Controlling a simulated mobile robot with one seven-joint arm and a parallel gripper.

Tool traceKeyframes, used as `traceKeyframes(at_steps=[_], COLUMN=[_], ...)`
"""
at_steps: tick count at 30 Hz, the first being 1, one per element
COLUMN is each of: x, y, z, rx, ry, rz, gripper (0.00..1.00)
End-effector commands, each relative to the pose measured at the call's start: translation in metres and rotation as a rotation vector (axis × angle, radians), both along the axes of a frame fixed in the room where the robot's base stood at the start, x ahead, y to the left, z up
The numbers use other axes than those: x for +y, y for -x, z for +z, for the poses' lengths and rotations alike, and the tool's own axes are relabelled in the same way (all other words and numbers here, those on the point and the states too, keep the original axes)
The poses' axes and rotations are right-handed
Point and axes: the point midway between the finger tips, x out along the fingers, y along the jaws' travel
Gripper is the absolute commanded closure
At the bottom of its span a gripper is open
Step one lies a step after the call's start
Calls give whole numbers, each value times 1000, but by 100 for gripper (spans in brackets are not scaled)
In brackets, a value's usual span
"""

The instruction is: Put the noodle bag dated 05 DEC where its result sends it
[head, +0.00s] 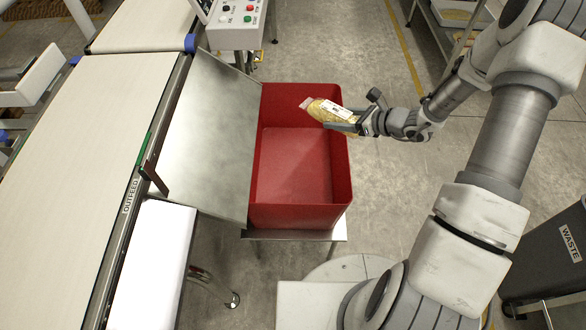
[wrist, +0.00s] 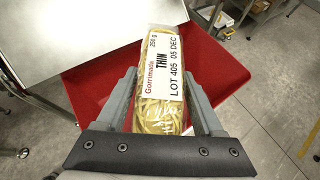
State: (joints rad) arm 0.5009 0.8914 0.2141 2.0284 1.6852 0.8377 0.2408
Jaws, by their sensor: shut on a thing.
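The noodle bag (head: 327,112) is a clear bag of yellow noodles with a white label. In the wrist view its label (wrist: 166,62) reads "Gorrimada 250 g THIN LOT 405 05 DEC". My gripper (head: 345,119) is shut on the bag, with one finger along each long side. It holds the bag over the right rim of the red bin (head: 341,180). The red bin also shows beneath the bag in the wrist view (wrist: 218,75). The part of the bin floor that I see in the head view is bare.
A sloping metal chute (head: 208,130) runs from the belt marked OUTFEED (head: 75,150) to the bin's left side. A button box (head: 237,22) stands behind the bin. A dark WASTE bin (head: 545,255) is at the lower right. Open floor lies right of the red bin.

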Motion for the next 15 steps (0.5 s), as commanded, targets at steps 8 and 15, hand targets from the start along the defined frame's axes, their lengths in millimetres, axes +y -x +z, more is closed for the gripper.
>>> traceKeyframes(at_steps=[8, 15], x=[53, 85], y=[-67, -95], z=[-62, -78], rx=[-9, -14], ry=[-3, -17], rz=[-13, -22], gripper=[100, 100])
